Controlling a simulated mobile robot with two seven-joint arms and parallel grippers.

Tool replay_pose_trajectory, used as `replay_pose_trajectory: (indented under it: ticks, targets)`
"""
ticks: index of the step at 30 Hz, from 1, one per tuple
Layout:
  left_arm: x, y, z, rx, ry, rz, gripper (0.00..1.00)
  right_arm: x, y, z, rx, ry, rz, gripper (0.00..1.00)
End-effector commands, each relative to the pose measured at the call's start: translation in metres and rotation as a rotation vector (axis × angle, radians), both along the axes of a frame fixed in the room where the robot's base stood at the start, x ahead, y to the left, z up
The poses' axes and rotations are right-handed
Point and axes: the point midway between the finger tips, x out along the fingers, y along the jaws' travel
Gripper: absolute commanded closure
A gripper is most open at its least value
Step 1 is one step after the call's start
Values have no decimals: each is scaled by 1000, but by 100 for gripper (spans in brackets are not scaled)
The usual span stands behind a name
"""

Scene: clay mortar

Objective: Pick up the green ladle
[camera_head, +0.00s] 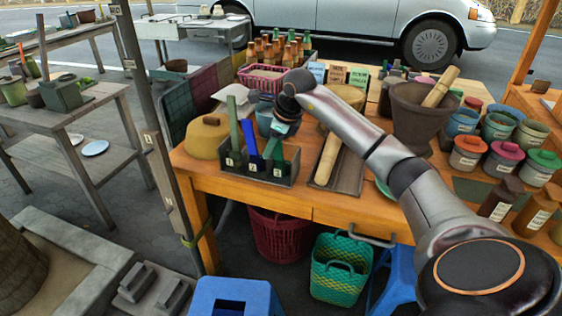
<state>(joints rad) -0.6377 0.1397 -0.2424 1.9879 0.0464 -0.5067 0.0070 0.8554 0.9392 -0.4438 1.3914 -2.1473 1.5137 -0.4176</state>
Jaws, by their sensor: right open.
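A dark divided box (258,178) stands near the front left of the wooden table (230,183). I cannot tell which handle is the green ladle's; the lower ends are hidden in the box. My right gripper (284,131) is open above the right part of the box, close to the dark green handle. Whether it touches that handle is unclear. My left gripper is not in view.
A tray with a rolling pin (328,158) lies right of the box. A tan lidded pot (207,137) stands to its left. A large mortar (416,112), several lidded jars (467,153) and bottles crowd the right. A pink basket (262,78) and bottles stand behind.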

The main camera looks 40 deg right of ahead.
Motion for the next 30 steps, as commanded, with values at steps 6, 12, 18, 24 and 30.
replay_pose_trajectory:
  ticks: [6,12,18,24,30]
  targets:
    - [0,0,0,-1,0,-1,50,1,0,-1,0,-1,0,52]
    - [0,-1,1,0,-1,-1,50,1,0,-1,0,0,0,72]
    - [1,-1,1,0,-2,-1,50,1,0,-1,0,0,0,94]
    - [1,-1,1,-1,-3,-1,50,1,0,-1,0,-1,0,100]
    - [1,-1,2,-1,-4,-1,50,1,0,-1,0,-1,0,100]
